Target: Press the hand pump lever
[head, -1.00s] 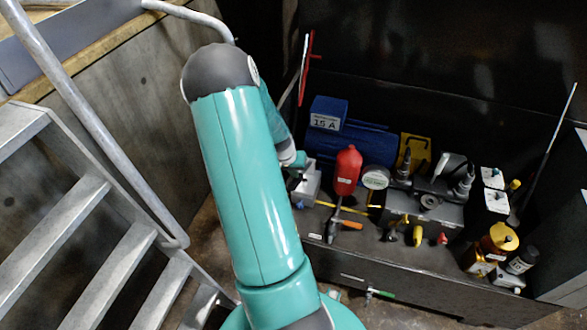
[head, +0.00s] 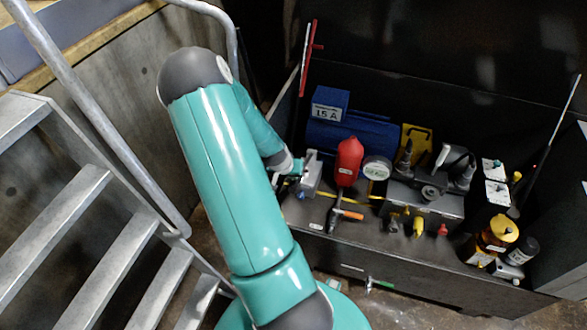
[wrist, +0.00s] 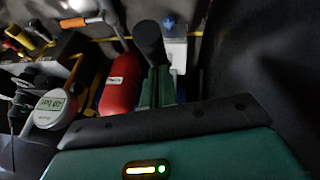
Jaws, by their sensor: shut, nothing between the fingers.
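A grey block (head: 312,172) stands at the left end of the bench, beside a red bottle-like cylinder (head: 348,158). In the wrist view the block (wrist: 174,48) has a blue knob on top, and a black cylindrical grip (wrist: 150,42), which looks like the pump lever's handle, rises in front of it. My gripper (wrist: 160,78) is shut and empty, its green fingers just below and behind this grip. I cannot tell whether they touch it. In the head view my gripper (head: 298,181) is at the block's left side, small and partly hidden.
A round gauge (head: 376,168), an orange-handled tool (head: 345,213), a blue motor (head: 350,133) and a grey valve block (head: 425,197) crowd the bench. Metal stairs (head: 60,230) with a handrail are at the left.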

